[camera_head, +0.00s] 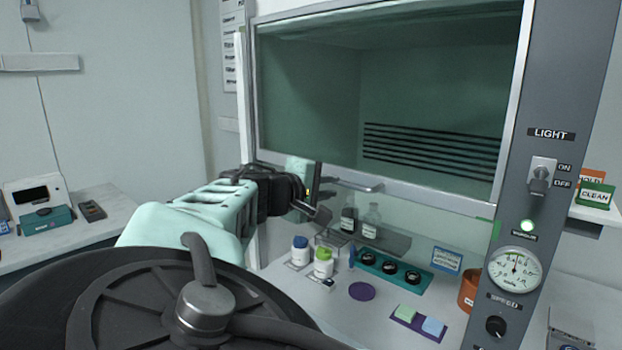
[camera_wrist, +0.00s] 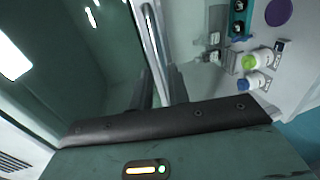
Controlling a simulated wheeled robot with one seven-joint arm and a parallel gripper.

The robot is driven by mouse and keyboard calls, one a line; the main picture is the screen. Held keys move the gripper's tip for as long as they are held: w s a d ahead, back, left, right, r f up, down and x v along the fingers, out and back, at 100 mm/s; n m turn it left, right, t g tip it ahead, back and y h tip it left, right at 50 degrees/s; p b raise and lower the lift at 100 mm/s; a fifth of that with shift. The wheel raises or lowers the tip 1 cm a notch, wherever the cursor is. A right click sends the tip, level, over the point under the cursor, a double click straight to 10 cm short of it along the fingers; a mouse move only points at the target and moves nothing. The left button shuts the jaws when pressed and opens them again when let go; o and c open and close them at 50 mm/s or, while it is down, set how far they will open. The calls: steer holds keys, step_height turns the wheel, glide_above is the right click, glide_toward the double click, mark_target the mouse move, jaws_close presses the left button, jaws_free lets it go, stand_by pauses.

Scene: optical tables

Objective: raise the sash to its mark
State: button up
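The sash (camera_head: 390,110) is a large glass pane in a pale metal frame. Its lower edge stands above the hood's work surface, leaving a gap below. A horizontal bar handle (camera_head: 362,187) sits on its lower rail. A small green mark (camera_head: 495,229) shows on the right post, just below the sash's lower right corner. My gripper (camera_head: 319,198) is at the handle's left end, with its fingers apart. In the wrist view my gripper's dark fingers (camera_wrist: 160,88) lie either side of the bar handle (camera_wrist: 154,42); contact with it cannot be made out.
Inside the hood are white bottles (camera_head: 323,263), glass bottles on a shelf (camera_head: 383,240), a teal rack (camera_head: 398,270), a purple disc (camera_head: 362,291) and an orange pot (camera_head: 468,291). The right post carries a light switch (camera_head: 541,175) and a gauge (camera_head: 515,270). A side bench (camera_head: 85,233) stands left.

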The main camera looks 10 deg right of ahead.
steer(key=p+v, duration=0.3)
steer(key=v, duration=0.7)
steer(key=shift+s+a, duration=0.2)
steer(key=shift+a, duration=0.15)
steer(key=w+d+f+m+g, duration=0.1)
steer(key=d+f+g, duration=0.2)
steer(key=d+f, duration=0.45)
steer(key=s+d+f+m+g+y, duration=0.25)
steer(key=s+d+f+y, duration=0.2)
steer(key=d, duration=0.35)
steer(key=s+d+f+m+g+y, duration=0.1)
steer(key=s+d+f+g+y, duration=0.35)
steer(key=d, duration=0.25)
steer(key=s+d+r+m+t+y, duration=0.1)
steer(key=s+r+m+t+y, duration=0.25)
steer(key=s, duration=0.45)
steer(key=s+a+f+n+g+b, duration=0.1)
steer(key=s+a+n+b, duration=0.3)
steer(key=a, duration=0.5)
steer(key=s+a+f+n+g+b, duration=0.1)
steer(key=s+a+f+n+b, duration=0.2)
steer(key=s+a, duration=0.6)
steer(key=shift+s+f+n+g+y+b, duration=0.25)
steer(key=shift+f+n+g+y+b, duration=0.15)
steer(key=shift+f+n, duration=0.35)
